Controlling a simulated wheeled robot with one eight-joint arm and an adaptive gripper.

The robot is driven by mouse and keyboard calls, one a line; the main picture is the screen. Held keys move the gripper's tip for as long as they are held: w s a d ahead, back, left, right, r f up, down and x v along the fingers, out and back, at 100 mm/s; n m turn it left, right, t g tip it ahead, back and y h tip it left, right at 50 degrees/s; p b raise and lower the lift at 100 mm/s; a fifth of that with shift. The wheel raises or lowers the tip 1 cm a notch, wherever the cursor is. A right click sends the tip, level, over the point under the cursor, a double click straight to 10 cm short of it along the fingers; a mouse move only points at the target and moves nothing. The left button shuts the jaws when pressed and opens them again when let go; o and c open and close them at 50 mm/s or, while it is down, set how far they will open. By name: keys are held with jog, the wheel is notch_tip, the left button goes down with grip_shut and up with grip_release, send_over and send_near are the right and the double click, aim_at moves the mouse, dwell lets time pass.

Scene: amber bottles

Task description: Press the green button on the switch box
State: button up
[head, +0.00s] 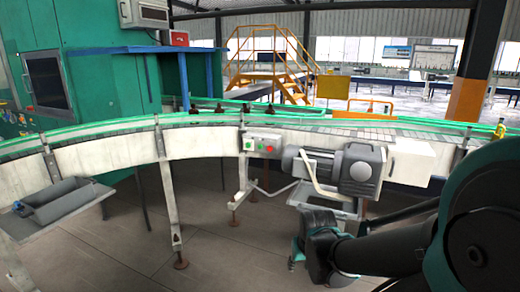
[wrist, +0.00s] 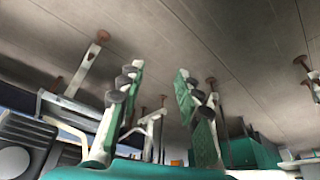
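The switch box (head: 263,145) is a small pale box on the side of the conveyor, left of a grey motor. A small green button (head: 250,145) shows on its left part and a red button (head: 269,148) right of it. My gripper (head: 298,248) is low in the head view, below and right of the box and well apart from it. In the wrist view my gripper (wrist: 160,72) has its two green-and-white fingers spread, with nothing between them but floor behind. I cannot make out the switch box in the wrist view.
The grey motor (head: 345,170) juts out from the conveyor (head: 205,144) above my gripper. Conveyor legs (head: 168,205) stand on the floor. A grey tray (head: 62,203) sticks out at left. Several dark bottles (head: 220,108) stand on the belt. Floor before the box is clear.

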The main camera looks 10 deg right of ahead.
grip_shut()
dwell(1.2)
